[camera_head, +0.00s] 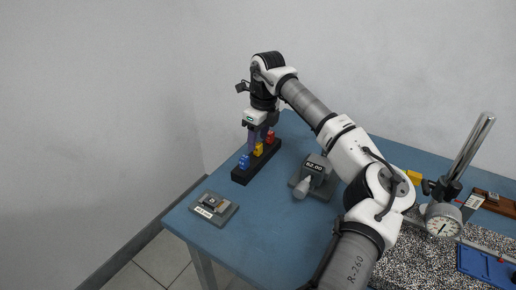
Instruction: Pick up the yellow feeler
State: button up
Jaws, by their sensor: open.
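The yellow feeler (258,149) stands in a black rack (241,176) on the left part of the blue table, between a blue feeler (244,161) and a red feeler (270,137). My gripper (260,137) points down right above the rack, close to the yellow feeler. It is open, and its fingers partly cover the feelers' upper side. I cannot tell from this view whether the fingers touch or straddle the yellow feeler.
A grey device with a "52.00" display (315,167) stands right of the rack. A small grey block on a plate (213,208) lies front left. A dial gauge on a post (443,220) stands over a speckled slab (420,262) at right. Bare blue table (250,235) lies in front.

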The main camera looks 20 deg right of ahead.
aim_at(258, 144)
jog(key=shift+w+f, duration=0.2)
jog(key=shift+f, duration=1.55)
jog(key=c, duration=1)
jog(key=shift+r, duration=0.1)
jog(key=shift+c, duration=0.2)
